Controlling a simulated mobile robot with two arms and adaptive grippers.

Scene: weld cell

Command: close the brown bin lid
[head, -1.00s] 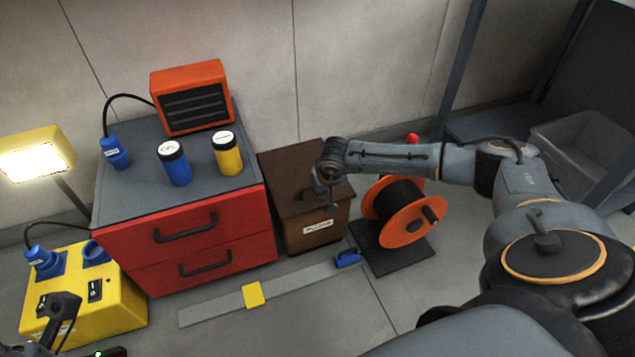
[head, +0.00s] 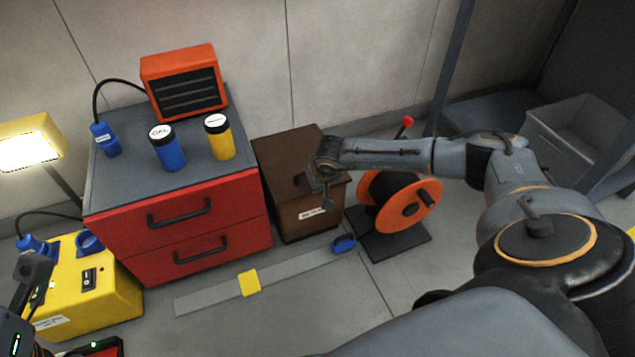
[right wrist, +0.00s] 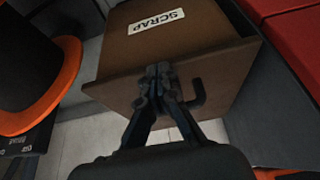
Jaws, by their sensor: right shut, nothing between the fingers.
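The brown bin (head: 297,222) stands on the floor right of the red drawer cabinet, with a white label on its front. Its lid (head: 284,150) lies across the top in the head view, with no clear gap visible. In the right wrist view the lid (right wrist: 120,92) has a dark hooked handle (right wrist: 198,97), and the front label reads SCRAP. My right gripper (head: 325,198) is over the lid's front right part. In the right wrist view its fingertips (right wrist: 157,72) are together, empty, near the lid's front edge; contact is unclear. My left gripper (head: 33,270) shows partly at the lower left.
The red cabinet (head: 190,225) holds a blue can (head: 168,150), a yellow can (head: 219,139) and an orange heater (head: 183,82). An orange cable reel (head: 412,205) stands close right of the bin. A grey strip (head: 290,269) lies on the floor in front.

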